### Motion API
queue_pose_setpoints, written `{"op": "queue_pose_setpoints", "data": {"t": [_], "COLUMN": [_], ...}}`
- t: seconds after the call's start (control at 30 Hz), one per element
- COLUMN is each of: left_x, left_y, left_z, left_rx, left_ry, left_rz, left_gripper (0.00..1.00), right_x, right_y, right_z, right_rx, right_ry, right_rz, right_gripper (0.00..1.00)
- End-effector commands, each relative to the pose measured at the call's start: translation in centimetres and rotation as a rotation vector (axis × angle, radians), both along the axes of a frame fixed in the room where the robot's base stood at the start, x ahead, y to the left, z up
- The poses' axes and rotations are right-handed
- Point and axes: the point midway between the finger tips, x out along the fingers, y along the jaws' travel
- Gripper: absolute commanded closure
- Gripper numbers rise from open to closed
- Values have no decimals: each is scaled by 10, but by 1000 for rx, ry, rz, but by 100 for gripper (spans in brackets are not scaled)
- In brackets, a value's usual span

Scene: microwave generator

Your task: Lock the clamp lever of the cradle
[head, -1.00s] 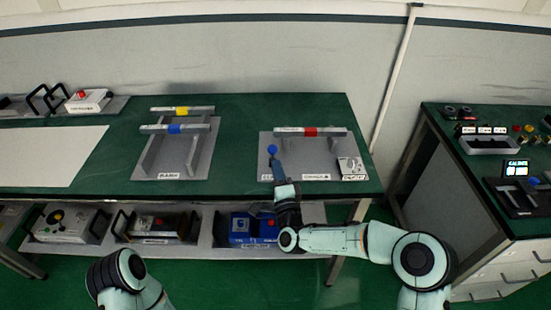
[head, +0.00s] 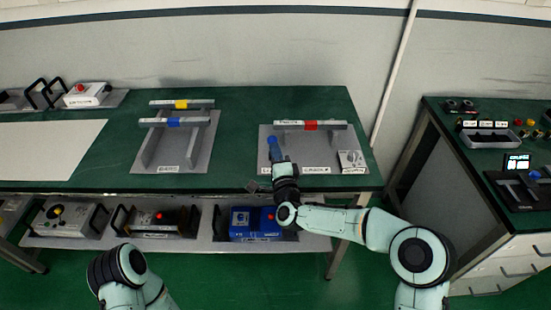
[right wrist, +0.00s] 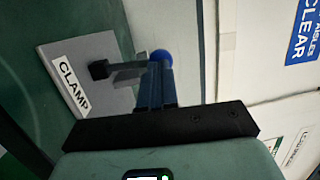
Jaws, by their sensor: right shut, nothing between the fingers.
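The cradle (head: 350,142) is a grey plate with a raised rail and a red-banded bar, on the right part of the green bench. My left gripper is out of view.
A second grey stand (head: 190,150) with blue- and yellow-banded bars is left of the cradle. A shelf (head: 190,244) below holds a blue unit (head: 252,222). A side console (head: 480,160) stands right.

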Motion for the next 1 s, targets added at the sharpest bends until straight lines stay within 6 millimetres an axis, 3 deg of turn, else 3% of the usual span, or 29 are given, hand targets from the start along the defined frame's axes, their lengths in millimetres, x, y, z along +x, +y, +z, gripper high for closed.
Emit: {"op": "queue_pose_setpoints", "data": {"t": [0.07, 0.17, 0.4, 0.53, 1.0], "left_x": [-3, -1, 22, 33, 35], "left_y": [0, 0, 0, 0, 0], "left_z": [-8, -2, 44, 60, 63], "left_rx": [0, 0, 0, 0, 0], "left_ry": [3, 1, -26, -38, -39], "left_rz": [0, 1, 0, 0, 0], "left_gripper": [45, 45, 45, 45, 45], "right_x": [4, 11, 32, 40, 53], "right_y": [0, 0, 1, 1, 0], "right_z": [4, 12, 31, 29, 24], "right_rx": [2, 1, 1, -1, -1], "right_ry": [46, 124, 321, 403, 402], "right_rz": [0, 0, 1, 1, 0], "right_gripper": [100, 100, 100, 100, 100]}}
